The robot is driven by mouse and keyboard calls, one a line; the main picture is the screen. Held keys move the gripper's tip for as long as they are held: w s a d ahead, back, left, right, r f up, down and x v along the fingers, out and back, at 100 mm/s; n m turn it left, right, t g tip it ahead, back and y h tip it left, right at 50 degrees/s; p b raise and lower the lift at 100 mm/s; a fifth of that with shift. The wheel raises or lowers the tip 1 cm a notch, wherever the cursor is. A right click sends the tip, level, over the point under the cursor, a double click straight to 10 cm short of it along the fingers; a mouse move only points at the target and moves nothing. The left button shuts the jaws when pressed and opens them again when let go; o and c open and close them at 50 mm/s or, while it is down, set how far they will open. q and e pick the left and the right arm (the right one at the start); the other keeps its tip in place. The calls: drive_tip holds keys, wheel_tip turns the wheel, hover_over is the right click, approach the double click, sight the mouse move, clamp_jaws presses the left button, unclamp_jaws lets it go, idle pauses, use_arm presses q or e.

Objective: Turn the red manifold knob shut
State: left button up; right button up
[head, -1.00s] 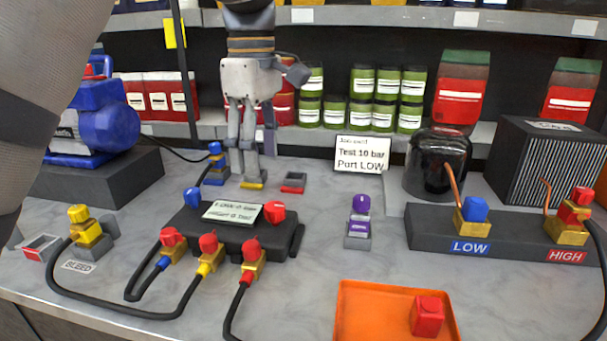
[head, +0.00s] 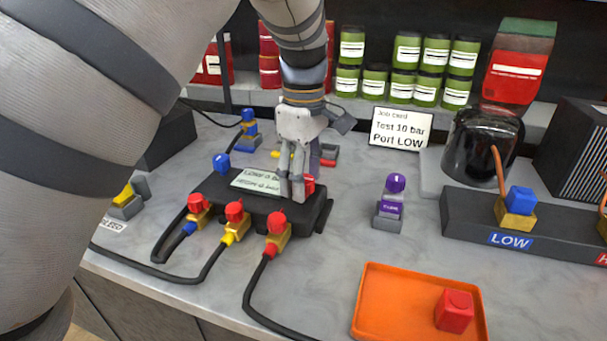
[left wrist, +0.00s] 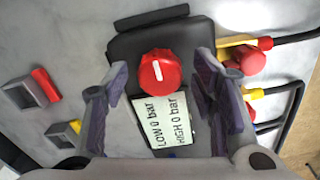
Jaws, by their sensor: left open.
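The red manifold knob (left wrist: 160,72), round with a white pointer line, sits on the dark manifold block (head: 262,208). In the head view the knob (head: 309,186) shows partly behind my left gripper (head: 296,195). In the left wrist view the left gripper (left wrist: 160,88) is open, with a purple-padded finger on each side of the knob. I cannot tell whether either finger touches it. The display card (left wrist: 163,120) on the block reads LOW 0 bar and HIGH 0 bar. A blue knob (head: 221,163) is at the block's left end. My right gripper is not in view.
Red-capped fittings with hoses (head: 277,225) line the manifold's front. A purple-topped part (head: 394,188) stands to the right. An orange tray (head: 380,310) holds a red block (head: 454,311). A job card (head: 402,130) reads Test 10 bar, Port LOW. The worktop between manifold and tray is clear.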

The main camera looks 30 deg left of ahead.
use_arm(q)
drive_tip(key=c, duration=1.1)
drive_tip(key=shift+c, duration=0.2)
drive_tip(key=shift+m, duration=0.3)
drive_tip(key=m, duration=0.2)
drive_tip(key=shift+m+p, duration=0.3)
drive_tip(key=shift+m, duration=0.1)
drive_tip(key=m, duration=0.9)
drive_tip(key=shift+m, duration=0.4)
drive_tip(key=m, duration=0.4)
drive_tip(key=shift+m, duration=0.3)
